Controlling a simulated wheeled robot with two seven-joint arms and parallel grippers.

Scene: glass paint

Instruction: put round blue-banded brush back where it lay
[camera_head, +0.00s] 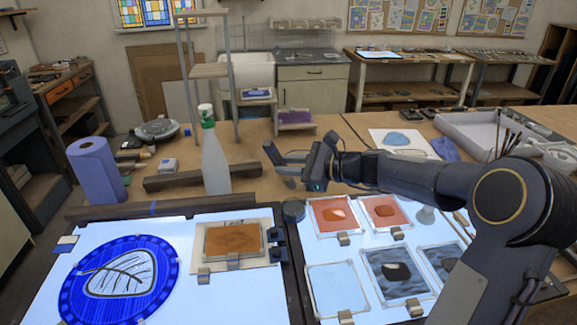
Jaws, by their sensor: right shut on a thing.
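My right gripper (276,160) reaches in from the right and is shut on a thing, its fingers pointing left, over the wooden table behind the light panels. The held thing is mostly hidden by the fingers. A small greyish piece (290,183) shows just under them, consistent with the round blue-banded brush, but I cannot make out a blue band. Several thin brushes (505,140) stand upright at the far right. My left gripper is not in view.
A green-capped spray bottle (214,165) stands left of the gripper, by a dark bar (165,183). A blue roll (97,172) stands at left. A round dark pot (293,211) sits below the gripper. Painted glass panes (336,214) lie on the right light panel; a blue disc (165,285) lies left.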

